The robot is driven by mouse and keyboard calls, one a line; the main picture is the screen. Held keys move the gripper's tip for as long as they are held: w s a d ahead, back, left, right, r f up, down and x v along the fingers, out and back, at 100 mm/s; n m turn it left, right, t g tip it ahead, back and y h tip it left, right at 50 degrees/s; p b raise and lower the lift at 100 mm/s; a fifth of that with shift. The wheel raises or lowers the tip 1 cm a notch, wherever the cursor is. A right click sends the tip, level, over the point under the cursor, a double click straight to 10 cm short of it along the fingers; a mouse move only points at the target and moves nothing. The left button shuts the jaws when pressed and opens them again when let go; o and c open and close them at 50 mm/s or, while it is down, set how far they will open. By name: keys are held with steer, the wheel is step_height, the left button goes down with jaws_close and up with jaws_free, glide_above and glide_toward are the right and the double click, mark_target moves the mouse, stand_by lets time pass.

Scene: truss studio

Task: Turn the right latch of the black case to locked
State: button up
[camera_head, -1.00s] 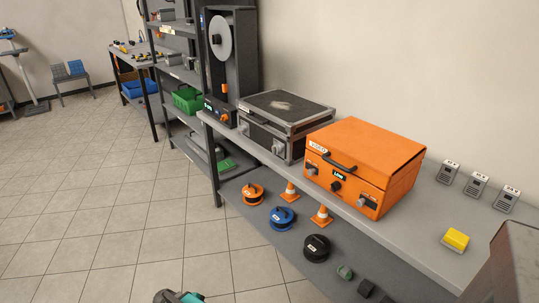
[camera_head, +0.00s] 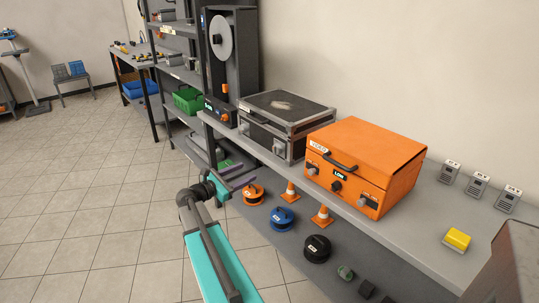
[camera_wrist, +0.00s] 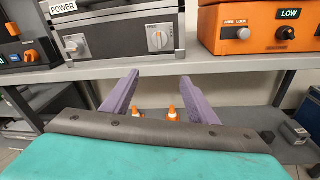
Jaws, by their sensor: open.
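The black case (camera_head: 287,104) with grey metal edges sits shut on the bench, left of an orange case. In the wrist view the black case (camera_wrist: 118,43) fills the upper left, with a "POWER" label. Its right latch (camera_wrist: 158,38) is a pale knob on a silver plate; I cannot tell its setting surely. Its left latch (camera_wrist: 75,45) shows further left. My gripper (camera_wrist: 159,78) has two purple fingers, spread apart and empty. They are below and in front of the case, apart from the right latch. In the head view the fingers are small, near the bench's front edge.
The orange case (camera_head: 365,160) stands close to the right of the black case. The bench edge (camera_wrist: 240,66) crosses above my fingers. Orange cones (camera_head: 322,215) and cable reels (camera_head: 282,218) lie on the lower shelf. The floor at left is clear.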

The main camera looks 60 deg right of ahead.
mark_target(276, 150)
steer(key=shift+g+h, duration=0.3)
steer(key=shift+h, duration=0.1)
steer(key=r, duration=0.1)
steer(key=d+r, duration=0.1)
steer(key=r, duration=0.2)
steer(key=shift+s+d, duration=0.2)
steer(key=shift+d, duration=0.2)
steer(key=shift+d+f, duration=0.1)
steer(key=shift+d, duration=0.05)
steer(key=p+x, duration=0.1)
steer(key=x, duration=1.2)
steer(key=shift+d+p, duration=0.25)
steer(key=shift+p, duration=0.05)
